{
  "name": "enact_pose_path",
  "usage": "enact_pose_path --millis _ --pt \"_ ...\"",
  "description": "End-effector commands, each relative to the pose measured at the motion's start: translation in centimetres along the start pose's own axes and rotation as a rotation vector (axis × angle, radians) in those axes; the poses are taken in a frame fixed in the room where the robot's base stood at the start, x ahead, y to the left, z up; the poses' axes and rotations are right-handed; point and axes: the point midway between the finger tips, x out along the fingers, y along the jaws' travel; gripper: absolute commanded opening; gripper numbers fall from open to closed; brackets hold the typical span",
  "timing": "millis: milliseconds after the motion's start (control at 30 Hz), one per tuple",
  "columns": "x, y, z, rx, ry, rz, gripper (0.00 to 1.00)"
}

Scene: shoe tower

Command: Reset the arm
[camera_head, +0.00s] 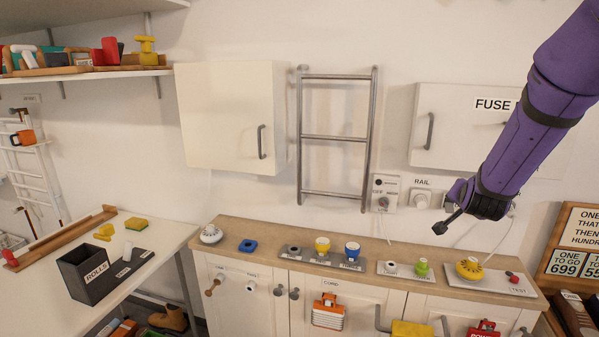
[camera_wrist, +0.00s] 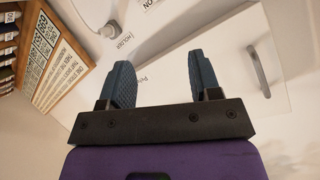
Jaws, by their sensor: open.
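My purple arm reaches in from the upper right in the head view. My gripper (camera_head: 453,218) is at its lower end, in front of the wall above the right part of the counter. In the wrist view my gripper (camera_wrist: 157,78) shows two blue textured fingers set wide apart, with nothing between them. It touches nothing that I can see. A white cabinet door with a grey handle (camera_wrist: 258,71) lies beyond the fingers in that view.
The wooden counter (camera_head: 225,231) holds cups, a yellow round object (camera_head: 470,269) and other small items below my gripper. A fuse cabinet (camera_head: 455,130) hangs behind my arm. A metal rack (camera_head: 335,137) and a white cabinet (camera_head: 228,115) are further left. A sign board (camera_head: 575,245) stands right.

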Motion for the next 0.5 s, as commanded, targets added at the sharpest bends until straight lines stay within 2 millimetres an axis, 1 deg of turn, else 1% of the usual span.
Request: enact_pose_path --millis 33,167,233,367,400,467,500 --pt "-1.6 -0.6 -0.5 -0.005 -0.037 -0.016 0.57" --pt "-5.4 -1.7 -0.8 -0.043 -0.144 -0.050 0.57" --pt "-7.6 -2.2 -0.9 -0.070 -0.200 -0.069 0.57" --pt "-12.0 -2.8 -0.9 -0.132 -0.295 -0.105 0.57" --pt "-13.4 -2.8 -0.9 -0.154 -0.322 -0.115 0.57" --pt "-15.5 -2.9 -0.8 -0.190 -0.363 -0.129 0.57" --pt "-16.9 -2.8 -0.8 -0.214 -0.387 -0.138 0.57"
